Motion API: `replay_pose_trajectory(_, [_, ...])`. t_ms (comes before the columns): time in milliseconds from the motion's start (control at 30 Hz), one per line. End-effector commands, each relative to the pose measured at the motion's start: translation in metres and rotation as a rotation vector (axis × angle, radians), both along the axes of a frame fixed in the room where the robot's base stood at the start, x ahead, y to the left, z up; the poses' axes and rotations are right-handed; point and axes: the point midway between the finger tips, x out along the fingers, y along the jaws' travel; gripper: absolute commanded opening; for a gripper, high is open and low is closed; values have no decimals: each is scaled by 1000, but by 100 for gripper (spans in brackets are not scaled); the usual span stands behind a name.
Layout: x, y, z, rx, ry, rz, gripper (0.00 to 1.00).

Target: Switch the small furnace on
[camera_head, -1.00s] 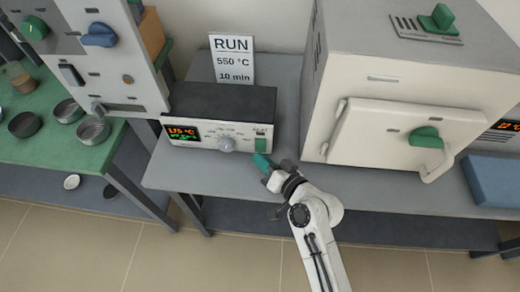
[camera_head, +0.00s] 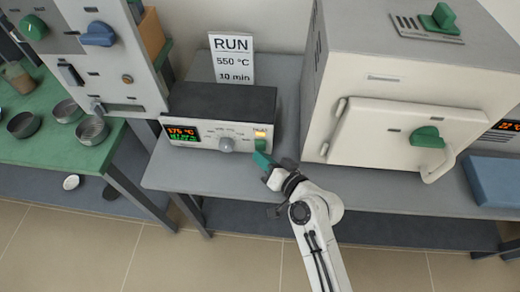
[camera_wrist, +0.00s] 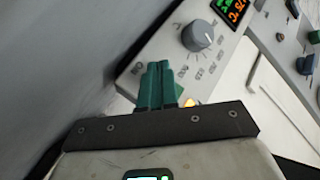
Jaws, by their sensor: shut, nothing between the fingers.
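The small furnace's control box (camera_head: 215,107) is dark on top with a pale front panel, and stands on the grey bench. Its panel has a lit display (camera_head: 183,135), a round grey knob (camera_head: 227,145) and a green switch (camera_head: 258,144) below a lamp glowing orange (camera_head: 261,133). My gripper (camera_head: 262,160), with green fingers, is shut and empty at the switch's lower edge; I cannot tell if it touches. In the wrist view the shut fingers (camera_wrist: 158,85) cover the switch, and the orange glow (camera_wrist: 190,103) shows beside them. The knob (camera_wrist: 197,36) and display (camera_wrist: 233,12) are beyond.
A large white furnace (camera_head: 400,130) with a green door handle (camera_head: 427,137) stands right of the box. A sign (camera_head: 231,60) behind reads RUN, 550 °C, 10 min. A grey panel unit (camera_head: 95,60) and a green table (camera_head: 60,155) with metal dishes are on the left.

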Motion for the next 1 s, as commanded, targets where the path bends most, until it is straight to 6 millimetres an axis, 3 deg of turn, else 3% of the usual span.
replay_pose_trajectory(767, [-17, 1, 2, 0, 1, 1, 0])
replay_pose_trajectory(1000, [-37, 1, 6, -1, 1, 1, 0])
